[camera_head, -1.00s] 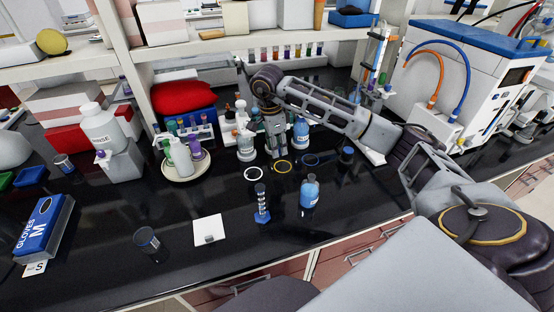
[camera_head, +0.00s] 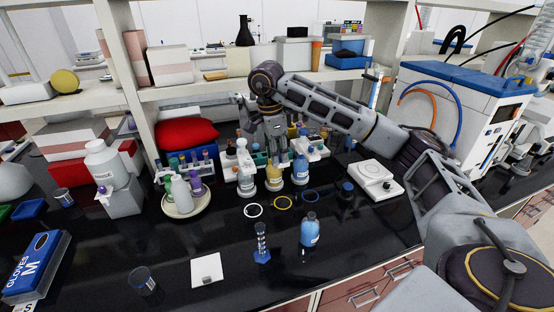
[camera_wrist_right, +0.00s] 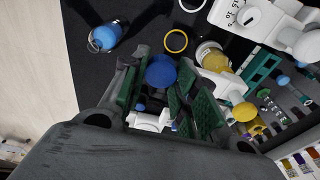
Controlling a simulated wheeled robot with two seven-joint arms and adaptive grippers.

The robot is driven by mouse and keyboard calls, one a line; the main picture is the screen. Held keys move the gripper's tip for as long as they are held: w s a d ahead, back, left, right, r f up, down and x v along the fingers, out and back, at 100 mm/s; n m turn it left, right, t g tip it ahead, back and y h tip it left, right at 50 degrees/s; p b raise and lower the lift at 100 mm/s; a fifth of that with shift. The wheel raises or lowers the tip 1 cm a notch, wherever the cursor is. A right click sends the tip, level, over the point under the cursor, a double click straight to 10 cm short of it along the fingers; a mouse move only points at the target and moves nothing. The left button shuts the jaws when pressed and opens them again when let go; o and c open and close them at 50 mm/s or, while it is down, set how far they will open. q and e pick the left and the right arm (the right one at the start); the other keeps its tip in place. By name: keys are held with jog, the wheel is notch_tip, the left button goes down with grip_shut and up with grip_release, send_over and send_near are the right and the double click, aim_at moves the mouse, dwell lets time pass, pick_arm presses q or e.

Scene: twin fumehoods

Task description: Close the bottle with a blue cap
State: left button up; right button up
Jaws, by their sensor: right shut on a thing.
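My right gripper (camera_head: 275,140) is over the row of bottles at the back of the bench. In the right wrist view its green-padded fingers (camera_wrist_right: 163,92) are shut on a round blue cap (camera_wrist_right: 160,72). A bottle with a blue band (camera_head: 300,170) stands just right of the gripper in the head view; I cannot tell whether its mouth is open. A yellow-banded bottle (camera_head: 274,178) and a white bottle (camera_head: 246,178) stand to its left. A blue bottle (camera_head: 310,230) stands nearer the front. My left gripper is not in view.
White (camera_head: 253,211), yellow (camera_head: 283,203) and blue (camera_head: 311,196) rings lie before the bottles. A blue-based cylinder (camera_head: 262,243) stands near the front blue bottle. Tube racks and a shelf are behind. A white flat device (camera_head: 376,181) sits at right under my arm.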

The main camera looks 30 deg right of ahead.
jog(key=shift+r+p, duration=0.3)
jog(key=shift+r, duration=1.2)
